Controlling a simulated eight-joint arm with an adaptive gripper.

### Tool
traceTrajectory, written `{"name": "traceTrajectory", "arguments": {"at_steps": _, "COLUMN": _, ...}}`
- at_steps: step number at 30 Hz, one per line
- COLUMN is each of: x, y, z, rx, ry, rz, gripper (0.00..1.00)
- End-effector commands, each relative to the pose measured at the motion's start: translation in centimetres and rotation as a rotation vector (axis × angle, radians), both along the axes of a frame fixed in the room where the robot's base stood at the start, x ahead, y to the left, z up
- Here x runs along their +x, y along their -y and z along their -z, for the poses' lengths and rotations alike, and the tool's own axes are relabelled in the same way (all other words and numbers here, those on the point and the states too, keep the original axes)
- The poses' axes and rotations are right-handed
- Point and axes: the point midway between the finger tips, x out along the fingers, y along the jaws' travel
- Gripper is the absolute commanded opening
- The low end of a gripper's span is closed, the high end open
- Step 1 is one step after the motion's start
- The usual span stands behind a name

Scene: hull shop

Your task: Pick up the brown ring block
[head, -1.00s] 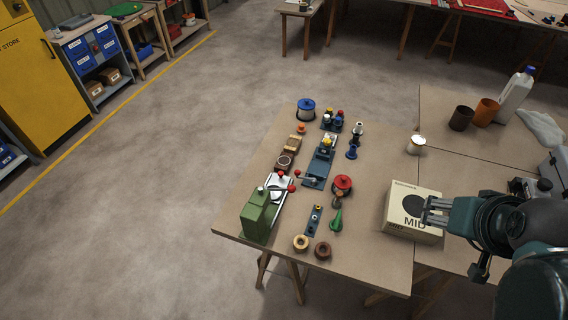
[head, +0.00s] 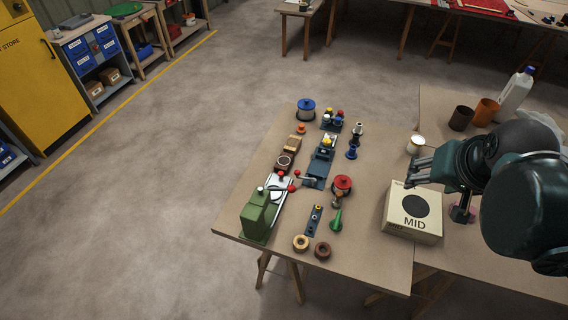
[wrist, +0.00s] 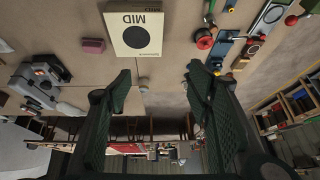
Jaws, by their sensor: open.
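The brown ring block (head: 322,250) lies flat near the front edge of the left table. A lighter tan ring (head: 301,242) lies just to its left. My gripper (head: 413,173) is above the table's right part, over the back of the MID box, well up and right of the brown ring. In the wrist view my gripper (wrist: 160,77) has its two fingers spread with nothing between them. I cannot make out the brown ring in the wrist view.
The MID box (head: 412,213) stands right of the brown ring; it also shows in the wrist view (wrist: 136,30). A green block-like machine (head: 257,214), a green-handled tool (head: 336,220) and a blue plate with knobs (head: 314,221) are nearby. Bare table lies between ring and box.

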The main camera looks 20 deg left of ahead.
Motion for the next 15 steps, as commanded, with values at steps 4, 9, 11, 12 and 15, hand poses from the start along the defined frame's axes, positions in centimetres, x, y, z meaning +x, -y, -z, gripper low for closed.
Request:
{"name": "traceTrajectory", "arguments": {"at_steps": 4, "x": 2.1, "y": -1.6, "z": -0.2, "rx": 0.007, "ry": -0.024, "rz": -0.006, "gripper": 0.51}}
{"name": "traceTrajectory", "arguments": {"at_steps": 9, "x": 4.3, "y": -3.6, "z": -0.2, "rx": 0.015, "ry": -0.051, "rz": -0.008, "gripper": 0.51}}
{"name": "traceTrajectory", "arguments": {"at_steps": 11, "x": 5.1, "y": -4.3, "z": -0.1, "rx": 0.017, "ry": -0.060, "rz": -0.010, "gripper": 0.51}}
{"name": "traceTrajectory", "arguments": {"at_steps": 12, "x": 5.6, "y": -4.7, "z": 0.0, "rx": 0.019, "ry": -0.067, "rz": -0.011, "gripper": 0.51}}
{"name": "traceTrajectory", "arguments": {"at_steps": 15, "x": 6.9, "y": -6.0, "z": 0.2, "rx": 0.022, "ry": -0.083, "rz": -0.012, "gripper": 0.51}}
